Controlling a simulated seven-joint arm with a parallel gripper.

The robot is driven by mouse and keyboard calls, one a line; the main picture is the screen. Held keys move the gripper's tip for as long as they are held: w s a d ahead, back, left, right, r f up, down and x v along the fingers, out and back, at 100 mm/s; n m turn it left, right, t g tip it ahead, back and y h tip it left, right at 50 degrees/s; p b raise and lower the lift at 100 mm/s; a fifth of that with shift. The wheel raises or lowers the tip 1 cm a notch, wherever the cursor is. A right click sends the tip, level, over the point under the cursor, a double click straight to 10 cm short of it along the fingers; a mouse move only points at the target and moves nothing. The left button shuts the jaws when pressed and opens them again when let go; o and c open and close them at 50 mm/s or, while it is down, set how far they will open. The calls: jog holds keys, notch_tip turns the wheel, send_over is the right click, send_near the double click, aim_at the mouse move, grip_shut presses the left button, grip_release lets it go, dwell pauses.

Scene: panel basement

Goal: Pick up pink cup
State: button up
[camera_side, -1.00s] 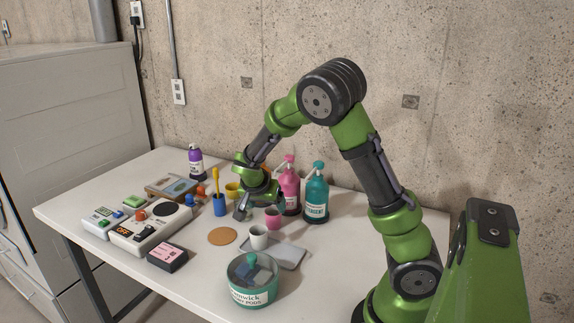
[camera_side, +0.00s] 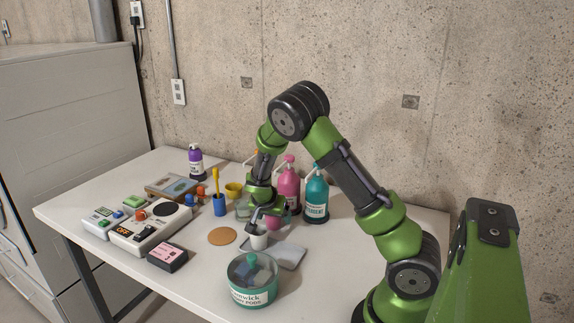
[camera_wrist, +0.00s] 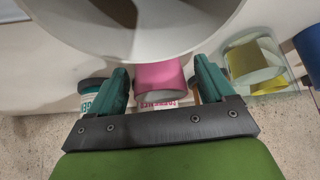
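The pink cup (camera_side: 274,223) stands on the table in the side view, partly hidden behind my gripper (camera_side: 260,217) and beside the white cup (camera_side: 259,241). My gripper is low, pointing down, close above the white cup and in front of the pink cup. In the wrist view my gripper (camera_wrist: 162,78) has its fingers spread apart. A pink surface (camera_wrist: 160,74) shows between them, with a printed label below; I cannot tell where the cup ends and the pink bottle begins. The white cup's rim (camera_wrist: 190,48) fills the top of that view.
The pink bottle (camera_side: 289,185) and teal bottle (camera_side: 316,195) stand just behind. A yellow cup (camera_side: 234,190) and blue holder (camera_side: 219,207) are to the left. A grey tray (camera_side: 290,256), cork coaster (camera_side: 222,236) and lidded teal jar (camera_side: 252,282) lie toward the front.

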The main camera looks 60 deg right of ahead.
jog(key=c, duration=0.9)
jog(key=shift+c, duration=0.3)
jog(key=shift+r, duration=0.15)
